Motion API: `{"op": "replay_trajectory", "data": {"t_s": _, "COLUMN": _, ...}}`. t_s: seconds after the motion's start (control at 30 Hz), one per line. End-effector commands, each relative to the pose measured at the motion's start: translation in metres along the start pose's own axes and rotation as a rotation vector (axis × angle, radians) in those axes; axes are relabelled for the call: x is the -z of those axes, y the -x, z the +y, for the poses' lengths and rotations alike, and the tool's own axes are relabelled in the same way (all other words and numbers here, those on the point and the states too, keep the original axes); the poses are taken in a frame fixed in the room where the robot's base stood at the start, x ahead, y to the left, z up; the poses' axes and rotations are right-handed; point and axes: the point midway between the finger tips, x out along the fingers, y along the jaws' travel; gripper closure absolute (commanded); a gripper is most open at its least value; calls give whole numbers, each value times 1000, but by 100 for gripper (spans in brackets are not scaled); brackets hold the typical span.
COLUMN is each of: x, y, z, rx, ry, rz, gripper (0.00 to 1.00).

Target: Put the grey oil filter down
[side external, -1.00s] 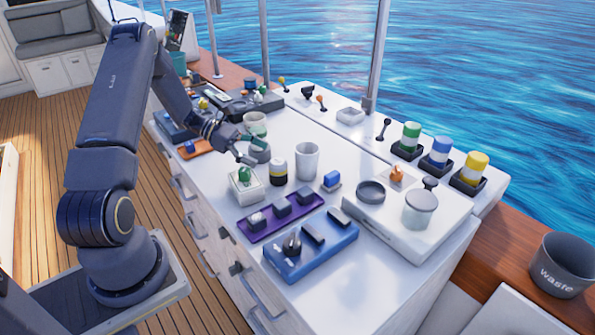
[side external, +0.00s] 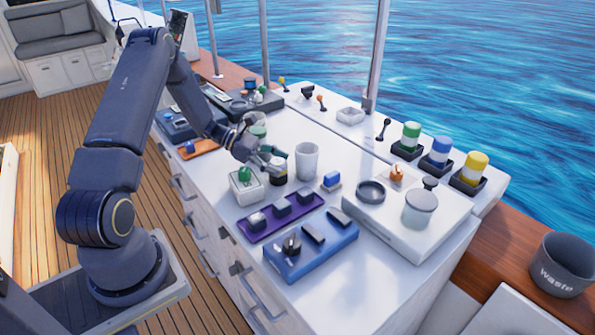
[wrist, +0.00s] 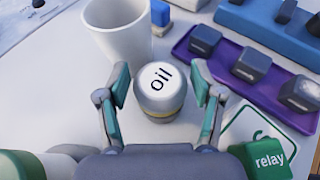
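The oil filter (wrist: 160,88) shows in the wrist view as a round canister with a pale grey top marked "oil" and a yellow band. It stands upright on the white bench, and in the side view (side external: 279,179) its dark lower body shows under my fingers. My gripper (wrist: 160,96) is open, with one finger on each side of the filter and a visible gap at both sides. In the side view my gripper (side external: 274,160) hides part of the filter's top. I cannot tell exactly how low the fingertips reach beside it.
A white cup (side external: 307,163) stands close behind the filter. A green relay (side external: 244,175) on a white base is close on the left. A lidded container (side external: 420,210) stands further right.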

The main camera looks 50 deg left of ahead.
Motion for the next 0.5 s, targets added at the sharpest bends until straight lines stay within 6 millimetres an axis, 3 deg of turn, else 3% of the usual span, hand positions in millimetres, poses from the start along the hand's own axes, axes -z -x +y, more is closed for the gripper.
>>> {"op": "replay_trajectory", "data": {"t_s": 0.07, "x": 0, "y": 0, "z": 0, "rx": 0, "ry": 0, "rz": 0, "gripper": 45}}
{"op": "replay_trajectory", "data": {"t_s": 0.5, "x": 0, "y": 0, "z": 0, "rx": 0, "ry": 0, "rz": 0, "gripper": 90}}
